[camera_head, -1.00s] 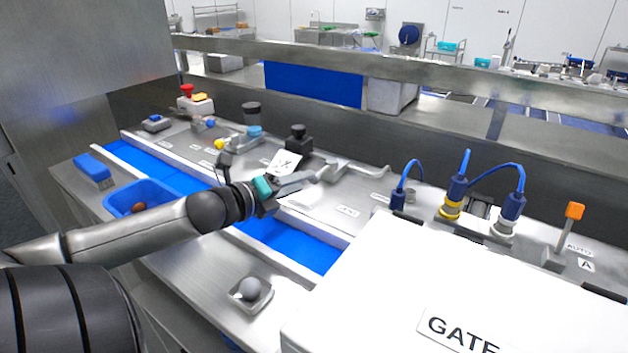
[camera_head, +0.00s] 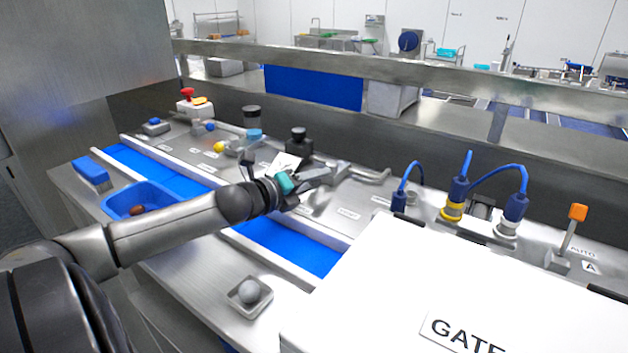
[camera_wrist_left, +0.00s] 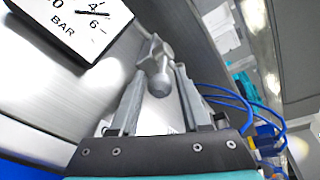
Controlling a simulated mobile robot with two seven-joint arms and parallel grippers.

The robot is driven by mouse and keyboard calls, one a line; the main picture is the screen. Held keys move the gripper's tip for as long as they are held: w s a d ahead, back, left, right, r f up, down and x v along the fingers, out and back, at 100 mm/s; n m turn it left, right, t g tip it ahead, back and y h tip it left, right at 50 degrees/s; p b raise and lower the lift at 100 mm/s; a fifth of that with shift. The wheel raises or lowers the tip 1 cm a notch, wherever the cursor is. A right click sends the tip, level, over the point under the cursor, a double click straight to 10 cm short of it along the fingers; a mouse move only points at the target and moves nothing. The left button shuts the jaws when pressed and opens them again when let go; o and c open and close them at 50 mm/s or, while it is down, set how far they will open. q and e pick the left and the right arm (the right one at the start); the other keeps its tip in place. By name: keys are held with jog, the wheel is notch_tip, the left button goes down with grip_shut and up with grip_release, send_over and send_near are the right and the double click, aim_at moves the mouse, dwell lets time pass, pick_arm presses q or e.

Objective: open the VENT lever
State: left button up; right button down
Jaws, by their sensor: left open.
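A grey metal lever (camera_head: 372,174), likely the VENT lever, lies along the steel panel just beyond my left gripper (camera_head: 325,178). Its label is too small to read. In the left wrist view the lever (camera_wrist_left: 157,72) shows its rounded end between the two fingers of my left gripper (camera_wrist_left: 160,82). The fingers are open, with a visible gap on each side of the lever end. I cannot tell how deep the lever sits between them. My right gripper is not in view.
A white pressure gauge card (camera_head: 285,162) stands close to my left gripper; it also shows in the left wrist view (camera_wrist_left: 70,28). Blue cabled connectors (camera_head: 457,190) rise to the right. A white GATE box (camera_head: 400,275) fills the front right. A black knob (camera_head: 299,142) stands behind.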

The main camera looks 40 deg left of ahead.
pick_arm(q)
jog(key=shift+c, duration=0.3)
grip_shut()
dwell(1.1)
